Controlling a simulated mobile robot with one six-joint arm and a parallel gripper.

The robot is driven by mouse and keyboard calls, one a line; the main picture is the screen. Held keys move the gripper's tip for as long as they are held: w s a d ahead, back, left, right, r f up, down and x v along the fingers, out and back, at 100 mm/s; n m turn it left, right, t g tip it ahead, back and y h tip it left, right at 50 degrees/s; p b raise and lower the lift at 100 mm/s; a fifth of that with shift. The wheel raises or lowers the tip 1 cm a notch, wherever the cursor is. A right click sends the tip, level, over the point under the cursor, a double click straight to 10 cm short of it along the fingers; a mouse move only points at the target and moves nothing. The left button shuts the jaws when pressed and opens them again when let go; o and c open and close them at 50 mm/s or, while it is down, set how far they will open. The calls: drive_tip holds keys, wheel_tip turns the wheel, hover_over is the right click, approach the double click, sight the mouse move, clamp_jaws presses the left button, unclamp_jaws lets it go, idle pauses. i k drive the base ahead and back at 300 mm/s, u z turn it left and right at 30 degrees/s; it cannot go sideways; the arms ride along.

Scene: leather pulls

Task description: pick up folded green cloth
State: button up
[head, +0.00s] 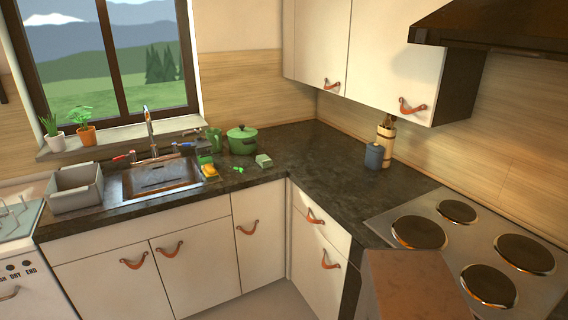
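A small pale green folded item (264,160), which looks like the folded green cloth, lies on the dark countertop (330,175). It is just right of and in front of a green lidded pot (242,140), near the front edge of the counter's sink run. It is small in the picture, so its folds are hard to make out. A small bright green item (240,168) lies left of it. My gripper does not show in the head view.
A grey tub (75,188) stands further left. A blue canister (374,156) and hob (480,250) are right. The corner counter is clear.

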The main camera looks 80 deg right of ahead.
sight(264, 161)
drive_tip(key=u, duration=0.35)
drive_tip(key=k, duration=0.3)
drive_tip(key=z, duration=2.05)
drive_tip(key=i, duration=1)
drive_tip(key=z, duration=0.1)
drive_tip(key=k, duration=0.3)
drive_tip(key=z, duration=0.05)
